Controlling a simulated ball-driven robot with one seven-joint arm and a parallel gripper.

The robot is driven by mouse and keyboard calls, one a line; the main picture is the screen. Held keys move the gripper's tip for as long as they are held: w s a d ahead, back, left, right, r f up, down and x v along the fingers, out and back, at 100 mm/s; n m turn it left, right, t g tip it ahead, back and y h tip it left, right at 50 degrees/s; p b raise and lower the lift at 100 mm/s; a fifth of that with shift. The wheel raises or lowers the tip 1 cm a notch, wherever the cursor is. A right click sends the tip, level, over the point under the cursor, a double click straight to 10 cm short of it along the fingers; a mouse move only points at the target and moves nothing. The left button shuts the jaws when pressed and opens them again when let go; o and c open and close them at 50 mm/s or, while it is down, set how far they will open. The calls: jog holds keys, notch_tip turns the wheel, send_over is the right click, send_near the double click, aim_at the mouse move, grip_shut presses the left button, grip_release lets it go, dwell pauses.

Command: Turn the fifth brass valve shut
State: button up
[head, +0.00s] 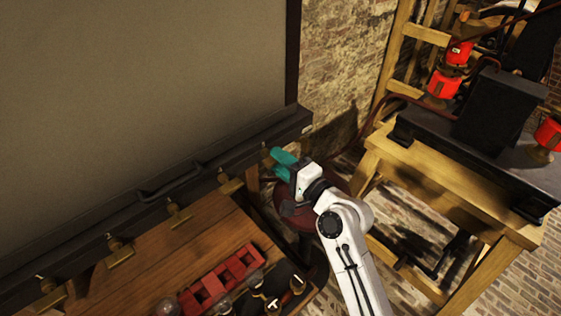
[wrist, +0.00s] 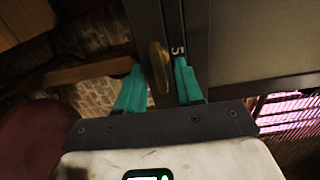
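My gripper (head: 280,158) has teal fingers and is at the right end of the dark rail (head: 200,172) under the big grey panel. In the wrist view its fingers (wrist: 159,68) are apart, with a brass valve handle (wrist: 157,66) between them. A gap shows on each side of the handle, so the gripper is open and not clamped on it. A white mark like a 5 (wrist: 177,51) is on the dark rail beside this handle. In the head view my fingers hide this valve. Several other brass valves, such as one just left of my gripper (head: 229,183), line the rail.
A wooden bench (head: 150,275) holds a red divided rack (head: 222,282) and glass jars below the rail. A dark red stool (head: 297,212) stands under my gripper.

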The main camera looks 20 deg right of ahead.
jog(key=b+v, duration=0.3)
jog(key=v, duration=0.7)
jog(key=shift+s, duration=0.4)
jog(key=shift+d, duration=0.1)
jog(key=s+a+f+n+g+h+b, duration=0.1)
jog(key=s+f+n+g, duration=0.35)
jog(key=f, duration=0.35)
jog(key=s+f+n+g+b, duration=0.1)
jog(key=s+f+n+g, duration=0.2)
jog(key=s+f, duration=0.3)
jog(key=s+d+f+n+g+h, duration=0.2)
jog(key=s+f+n+g, duration=0.1)
jog(key=s, duration=0.5)
jog(key=s+d+f+n+g+h, duration=0.2)
jog(key=s+f+g, duration=0.3)
jog(key=s, duration=0.3)
jog(key=shift+d+f+n+g+h, duration=0.25)
jog(key=shift+f+n+g+h, duration=0.15)
jog(key=shift+f+n, duration=0.25)
jog(key=shift+s, duration=0.1)
